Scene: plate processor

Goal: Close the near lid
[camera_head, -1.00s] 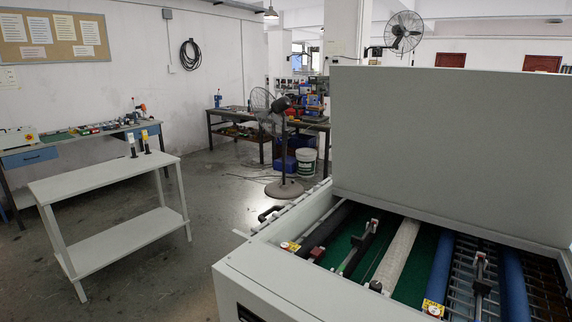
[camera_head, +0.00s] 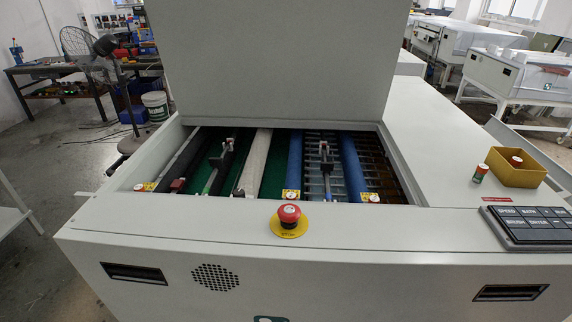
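The near lid (camera_head: 280,55) is a large grey panel standing upright, raised open at the back edge of the machine's opening. Its top runs out of the picture. Below it the machine (camera_head: 240,225) lies open, showing blue rollers (camera_head: 295,165), a white roller (camera_head: 255,160), a dark roller and green surfaces. My gripper is not in view.
A red emergency button (camera_head: 289,213) sits on the front edge. A control panel (camera_head: 535,225), a yellow bin (camera_head: 517,168) and a small green-and-red cylinder (camera_head: 480,173) are on the right deck. A fan (camera_head: 110,50) stands behind left. Open floor lies to the left.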

